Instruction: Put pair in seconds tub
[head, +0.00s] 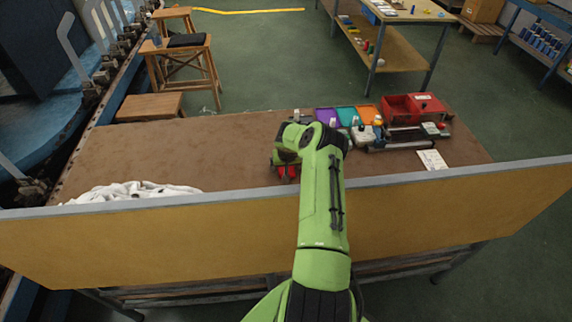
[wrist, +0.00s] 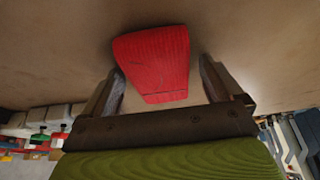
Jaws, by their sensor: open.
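A red ribbed piece that looks like a folded sock pair (wrist: 155,62) lies on the brown table, between and just beyond my fingertips in the wrist view. In the head view a bit of red (head: 288,173) shows below my gripper (head: 284,162), mostly hidden by the arm. My gripper (wrist: 161,78) is open in the wrist view, with a finger on each side of the red pair and a visible gap on the right. A red tub (head: 400,105) stands at the table's back right; I cannot read its label.
Purple (head: 327,116), teal (head: 346,116) and orange trays (head: 367,113) stand left of the red tub, with small items in front. A white cloth pile (head: 135,191) lies at the left. A board (head: 150,245) runs along the table's front. The table's left middle is clear.

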